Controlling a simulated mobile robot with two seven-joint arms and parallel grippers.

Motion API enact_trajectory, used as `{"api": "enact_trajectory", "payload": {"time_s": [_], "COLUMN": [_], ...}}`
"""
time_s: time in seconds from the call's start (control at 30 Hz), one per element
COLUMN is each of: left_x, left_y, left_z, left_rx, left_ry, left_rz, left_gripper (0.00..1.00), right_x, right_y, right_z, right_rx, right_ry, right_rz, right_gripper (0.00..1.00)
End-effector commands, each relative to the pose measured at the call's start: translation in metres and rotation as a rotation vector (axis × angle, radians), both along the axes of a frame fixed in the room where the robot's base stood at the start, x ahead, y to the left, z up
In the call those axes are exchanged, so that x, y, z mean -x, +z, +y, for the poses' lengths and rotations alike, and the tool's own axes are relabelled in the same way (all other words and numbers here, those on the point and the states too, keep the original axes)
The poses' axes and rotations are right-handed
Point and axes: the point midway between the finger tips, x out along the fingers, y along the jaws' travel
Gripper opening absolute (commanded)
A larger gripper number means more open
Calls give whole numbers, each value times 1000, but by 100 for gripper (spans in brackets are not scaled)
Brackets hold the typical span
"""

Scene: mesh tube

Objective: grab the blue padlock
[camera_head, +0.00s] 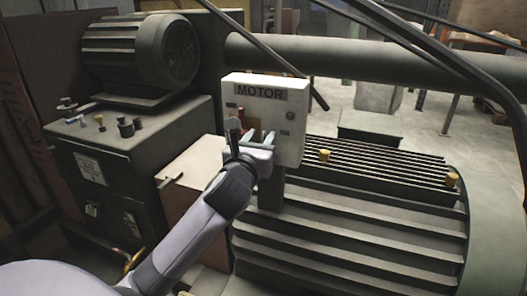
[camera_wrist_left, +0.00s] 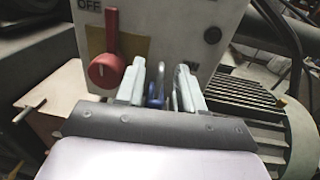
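The blue padlock (camera_wrist_left: 155,93) shows in the left wrist view, low on the front of the white motor switch box (camera_head: 265,95). It is small and partly hidden, and its hold on the box cannot be made out. My left gripper (camera_head: 257,138) is at the front of the box. In the left wrist view its two fingers (camera_wrist_left: 162,88) stand apart, one on each side of the padlock, with a visible gap. In the head view the gripper hides most of the padlock. My right gripper is not in view.
A red rotary switch (camera_wrist_left: 106,68) beside "OFF" is just left of the fingers. A ribbed motor housing (camera_head: 350,215) lies below and right of the box. A dark machine with a motor (camera_head: 140,50) stands left. A thick pipe (camera_head: 350,57) runs behind.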

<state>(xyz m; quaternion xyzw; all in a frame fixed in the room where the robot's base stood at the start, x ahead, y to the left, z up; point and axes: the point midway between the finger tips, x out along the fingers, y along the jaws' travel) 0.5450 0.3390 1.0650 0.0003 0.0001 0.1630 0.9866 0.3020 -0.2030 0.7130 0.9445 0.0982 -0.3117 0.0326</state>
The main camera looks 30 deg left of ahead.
Motion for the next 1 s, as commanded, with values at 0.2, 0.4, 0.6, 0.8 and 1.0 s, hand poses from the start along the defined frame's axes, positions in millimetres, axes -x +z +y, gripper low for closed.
{"api": "enact_trajectory", "payload": {"time_s": [0.2,0.4,0.6,0.8,1.0], "left_x": [-20,-22,-21,-21,-21], "left_y": [0,0,0,0,2], "left_z": [7,7,7,7,7], "left_rx": [0,0,0,0,-1], "left_ry": [1,0,0,0,0], "left_rz": [0,0,0,-1,-2], "left_gripper": [37,37,2,0,0], "right_x": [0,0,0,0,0], "right_y": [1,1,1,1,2], "right_z": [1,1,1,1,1], "right_rx": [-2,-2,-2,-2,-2], "right_ry": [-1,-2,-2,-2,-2], "right_rz": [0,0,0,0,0], "right_gripper": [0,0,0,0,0]}}
